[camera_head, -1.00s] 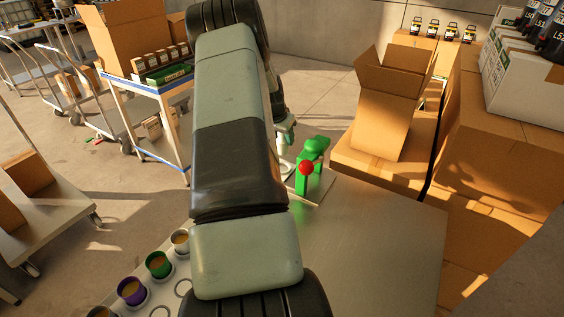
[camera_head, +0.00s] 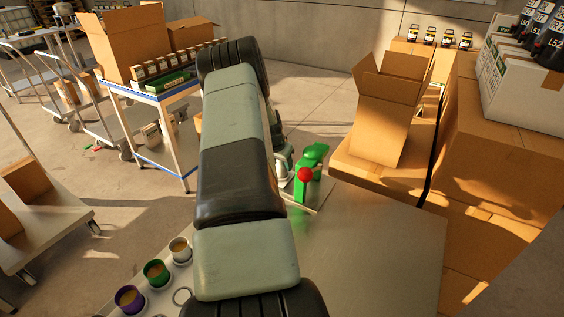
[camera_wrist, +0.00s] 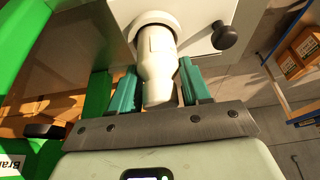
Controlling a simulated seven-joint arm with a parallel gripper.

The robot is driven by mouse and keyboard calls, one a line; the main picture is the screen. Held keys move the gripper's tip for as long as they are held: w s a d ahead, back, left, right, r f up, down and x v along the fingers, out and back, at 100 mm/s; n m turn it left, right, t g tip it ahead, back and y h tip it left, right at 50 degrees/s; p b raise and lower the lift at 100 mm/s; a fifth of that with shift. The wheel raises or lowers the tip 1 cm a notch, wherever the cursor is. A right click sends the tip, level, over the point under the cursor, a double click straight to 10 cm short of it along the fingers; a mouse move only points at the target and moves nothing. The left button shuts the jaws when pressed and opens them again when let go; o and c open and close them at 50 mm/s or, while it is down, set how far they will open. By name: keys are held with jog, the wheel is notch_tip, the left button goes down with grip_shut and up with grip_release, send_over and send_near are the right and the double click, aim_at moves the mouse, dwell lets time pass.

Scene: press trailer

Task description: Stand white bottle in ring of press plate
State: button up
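The white bottle (camera_wrist: 158,70) is between the teal fingers of my gripper (camera_wrist: 157,85) in the wrist view. The fingers appear closed against both its sides. Its far end meets a round white ring (camera_wrist: 157,22) on the pale press plate (camera_wrist: 200,30); it looks to be inside the ring, but I cannot tell whether it is fully seated. The green press (camera_head: 309,172) with a red ball knob (camera_head: 305,174) stands on the metal table in the head view, just right of my arm. My arm hides most of the gripper and bottle there.
The metal table (camera_head: 370,240) is clear at the right. Coloured cups, including a green one (camera_head: 156,271), stand at its left. An open carton (camera_head: 385,115) and stacked boxes (camera_head: 490,160) are beyond the right side. A dark knob (camera_wrist: 228,35) juts beside the plate.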

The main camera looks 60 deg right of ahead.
jog(key=o, duration=0.3)
jog(key=shift+o, duration=0.2)
jog(key=v, duration=1.2)
jog(key=shift+r, duration=0.2)
